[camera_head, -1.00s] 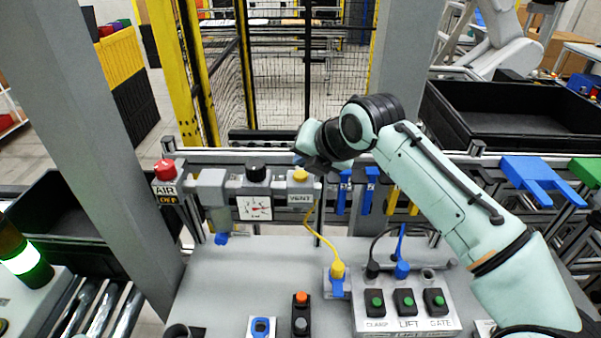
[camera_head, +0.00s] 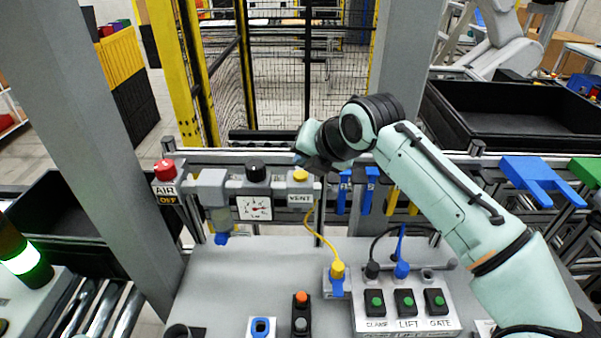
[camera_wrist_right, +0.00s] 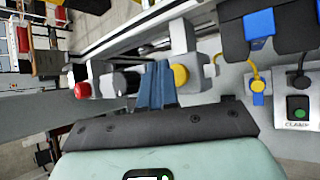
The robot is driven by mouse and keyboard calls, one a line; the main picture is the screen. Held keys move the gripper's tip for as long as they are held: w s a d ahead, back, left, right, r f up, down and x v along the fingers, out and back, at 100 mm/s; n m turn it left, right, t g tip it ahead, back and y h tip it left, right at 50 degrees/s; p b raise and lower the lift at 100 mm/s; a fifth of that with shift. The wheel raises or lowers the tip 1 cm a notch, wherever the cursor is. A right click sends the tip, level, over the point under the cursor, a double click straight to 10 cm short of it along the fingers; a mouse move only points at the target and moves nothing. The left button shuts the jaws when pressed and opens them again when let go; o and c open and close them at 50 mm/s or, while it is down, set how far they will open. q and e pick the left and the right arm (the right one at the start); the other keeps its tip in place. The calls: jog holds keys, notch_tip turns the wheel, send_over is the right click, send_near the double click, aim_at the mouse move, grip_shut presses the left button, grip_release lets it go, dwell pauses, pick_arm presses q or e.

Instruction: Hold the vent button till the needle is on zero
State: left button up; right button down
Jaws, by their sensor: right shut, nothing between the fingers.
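The yellow vent button (camera_head: 300,175) tops a grey block labelled VENT (camera_head: 299,198). It also shows in the wrist view (camera_wrist_right: 181,75). A white gauge (camera_head: 255,208) with a red needle sits just left of it; the needle's exact reading is too small to tell. My right gripper (camera_head: 308,163) is shut and empty, close at the button's upper right in the head view. In the wrist view its blue fingers (camera_wrist_right: 157,84) are just left of the button; whether they touch it I cannot tell. My left gripper is out of view.
A yellow cable (camera_head: 322,238) hangs below the vent block. A box with green buttons labelled CLAMP, LIFT and GATE (camera_head: 405,318) is lower right.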

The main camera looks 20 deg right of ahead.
jog(key=shift+f, duration=0.1)
dwell(0.3)
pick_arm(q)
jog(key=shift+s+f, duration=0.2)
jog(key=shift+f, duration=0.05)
pick_arm(e)
jog(key=shift+f, duration=0.3)
pick_arm(q)
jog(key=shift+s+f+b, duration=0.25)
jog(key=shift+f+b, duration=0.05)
jog(key=shift+b, duration=0.1)
pick_arm(e)
jog(key=shift+f, duration=0.6)
dwell(1.1)
dwell(2.8)
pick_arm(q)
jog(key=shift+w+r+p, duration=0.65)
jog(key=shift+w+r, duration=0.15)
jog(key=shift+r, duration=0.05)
pick_arm(e)
jog(key=shift+w+r, duration=0.1)
jog(key=shift+r, duration=0.85)
